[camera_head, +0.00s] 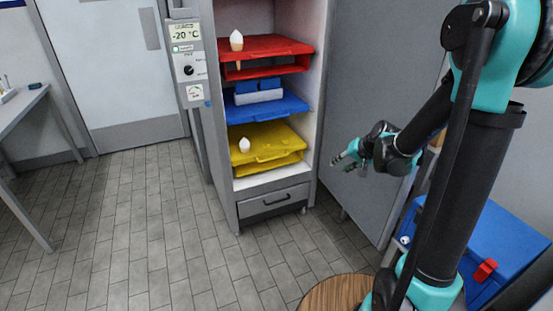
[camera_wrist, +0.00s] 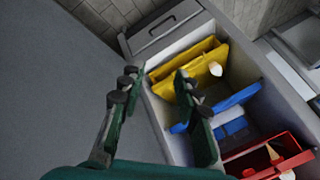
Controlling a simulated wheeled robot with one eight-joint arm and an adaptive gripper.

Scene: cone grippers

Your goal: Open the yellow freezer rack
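The yellow freezer rack (camera_head: 272,142) is the lowest of three coloured racks in the open freezer cabinet, with a white cone (camera_head: 244,145) on its left side. It also shows in the wrist view (camera_wrist: 176,82), beyond my fingers. My gripper (camera_head: 343,160) is to the right of the rack, in front of the open freezer door and apart from the rack. In the wrist view, its two fingers (camera_wrist: 157,78) are spread wide with nothing between them.
The blue rack (camera_head: 290,105) with blue-and-white boxes sits above the yellow one, and the red rack (camera_head: 275,45) is on top. The open freezer door (camera_head: 370,90) stands at the right. A grey drawer (camera_head: 272,202) lies below. Floor in front is clear.

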